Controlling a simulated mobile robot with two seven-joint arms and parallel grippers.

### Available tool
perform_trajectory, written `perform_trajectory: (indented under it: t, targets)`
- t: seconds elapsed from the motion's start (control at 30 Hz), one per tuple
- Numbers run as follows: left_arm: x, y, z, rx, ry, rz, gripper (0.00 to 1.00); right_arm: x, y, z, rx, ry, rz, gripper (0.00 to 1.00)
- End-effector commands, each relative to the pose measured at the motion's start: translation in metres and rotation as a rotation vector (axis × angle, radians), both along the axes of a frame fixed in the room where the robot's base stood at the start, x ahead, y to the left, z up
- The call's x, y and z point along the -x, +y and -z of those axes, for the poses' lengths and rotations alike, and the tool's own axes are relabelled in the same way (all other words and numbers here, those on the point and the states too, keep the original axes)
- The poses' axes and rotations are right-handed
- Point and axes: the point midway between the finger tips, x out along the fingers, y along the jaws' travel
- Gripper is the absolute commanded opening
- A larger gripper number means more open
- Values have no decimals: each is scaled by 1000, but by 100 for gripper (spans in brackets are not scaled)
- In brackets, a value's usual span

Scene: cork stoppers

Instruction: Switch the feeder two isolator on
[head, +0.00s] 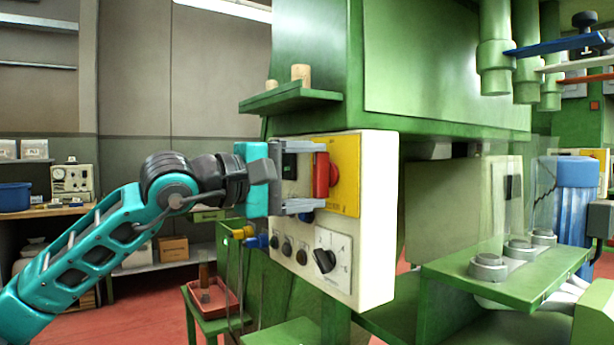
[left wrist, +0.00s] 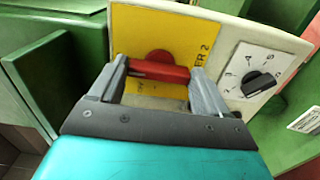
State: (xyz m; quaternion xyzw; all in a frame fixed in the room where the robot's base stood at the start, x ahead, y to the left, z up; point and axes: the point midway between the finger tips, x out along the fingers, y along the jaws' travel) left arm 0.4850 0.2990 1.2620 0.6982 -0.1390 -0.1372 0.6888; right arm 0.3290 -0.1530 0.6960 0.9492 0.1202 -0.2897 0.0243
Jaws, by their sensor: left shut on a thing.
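The feeder two isolator is a red rotary handle (head: 322,178) on a yellow plate (head: 346,165), on the front of a cream control box (head: 376,255). In the left wrist view, the red handle (left wrist: 160,71) lies between the two fingers, and lettering ending in "ER 2" shows on the yellow plate (left wrist: 190,30). My left gripper (head: 318,176) is shut on the handle, one finger at its upper end and one at its lower end in the head view. The handle stands about vertical there. The gripper hides part of the box's left side. My right gripper is out of view.
Below the plate are a black selector knob (head: 325,261) on a white dial and several small dark knobs. A green shelf (head: 290,99) with corks juts out above the box. A green table (head: 510,270) with grey round parts stands at right.

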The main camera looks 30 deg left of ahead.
Motion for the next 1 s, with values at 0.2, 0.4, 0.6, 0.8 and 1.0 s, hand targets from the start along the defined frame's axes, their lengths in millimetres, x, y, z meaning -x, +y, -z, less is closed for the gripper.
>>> perform_trajectory:
  t: [0.2, 0.4, 0.6, 0.8, 1.0]
  targets:
    - [0, 0, 0, -4, -2, -1, 92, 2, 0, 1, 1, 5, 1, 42]
    - [0, 0, 0, -3, -1, -1, 100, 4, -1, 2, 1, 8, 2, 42]
    - [3, 2, 1, -2, 0, -2, 100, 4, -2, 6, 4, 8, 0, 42]
    - [20, 10, 6, -6, 1, -6, 100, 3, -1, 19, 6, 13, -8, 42]
    - [45, 20, 9, -4, 0, -5, 100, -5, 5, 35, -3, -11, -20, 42]
